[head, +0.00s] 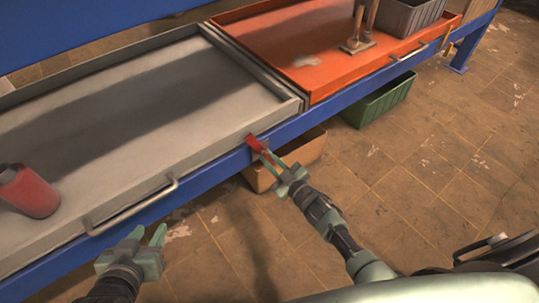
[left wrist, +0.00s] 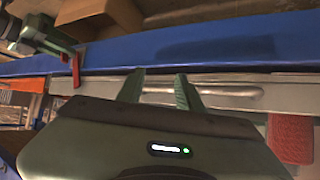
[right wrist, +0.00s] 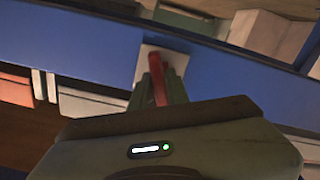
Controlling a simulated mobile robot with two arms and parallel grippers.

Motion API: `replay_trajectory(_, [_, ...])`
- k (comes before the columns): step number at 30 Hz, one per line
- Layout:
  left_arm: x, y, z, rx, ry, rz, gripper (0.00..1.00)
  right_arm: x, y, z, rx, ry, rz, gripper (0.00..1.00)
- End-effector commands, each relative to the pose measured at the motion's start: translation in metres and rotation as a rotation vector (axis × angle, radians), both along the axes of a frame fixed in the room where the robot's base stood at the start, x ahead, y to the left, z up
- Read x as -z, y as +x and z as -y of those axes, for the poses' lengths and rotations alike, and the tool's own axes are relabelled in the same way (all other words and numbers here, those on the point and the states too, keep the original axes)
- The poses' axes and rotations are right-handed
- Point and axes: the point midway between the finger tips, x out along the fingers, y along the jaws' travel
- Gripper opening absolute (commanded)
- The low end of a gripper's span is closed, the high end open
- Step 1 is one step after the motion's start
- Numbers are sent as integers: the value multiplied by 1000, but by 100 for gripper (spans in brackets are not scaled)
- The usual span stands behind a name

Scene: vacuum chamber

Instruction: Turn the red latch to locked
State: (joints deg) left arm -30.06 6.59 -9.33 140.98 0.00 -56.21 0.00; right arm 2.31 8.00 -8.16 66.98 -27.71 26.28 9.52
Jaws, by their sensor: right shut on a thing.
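The red latch (head: 256,144) sits on the blue front rail, near where the grey tray and the orange tray meet. My right gripper (head: 275,160) is at the latch, with its fingers shut on it. In the right wrist view the red latch (right wrist: 158,80) stands between the fingers (right wrist: 158,90), in front of a pale plate (right wrist: 165,60) on the blue rail. My left gripper (head: 150,240) is open and empty, in front of the grey tray's handle. Its spread fingers also show in the left wrist view (left wrist: 160,92).
The grey tray (head: 190,58) has a handle (head: 133,206) and a red container (head: 30,190) at its left. The orange tray (head: 290,45) holds a grey bin (head: 412,14) and a stand. A tan bin (head: 300,152) and a green bin (head: 380,100) are below the rail (head: 215,160).

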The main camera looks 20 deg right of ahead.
Motion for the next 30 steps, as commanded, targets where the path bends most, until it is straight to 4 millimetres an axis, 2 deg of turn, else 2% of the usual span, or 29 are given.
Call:
replay_trajectory(6, [29, -41, -15, -17, 52, -236, 36, 0, -1, 1, 0, 170, -66, 0])
replay_trajectory(15, [47, -78, -27, -32, 92, -422, 36, 1, -1, 1, 1, 336, -126, 0])
replay_trajectory(22, [52, -92, -31, -36, 104, -482, 36, 1, -1, 0, 0, 395, -146, 0])
replay_trajectory(30, [53, -95, -32, -38, 107, -497, 36, 2, -1, 0, 0, 411, -152, 0])
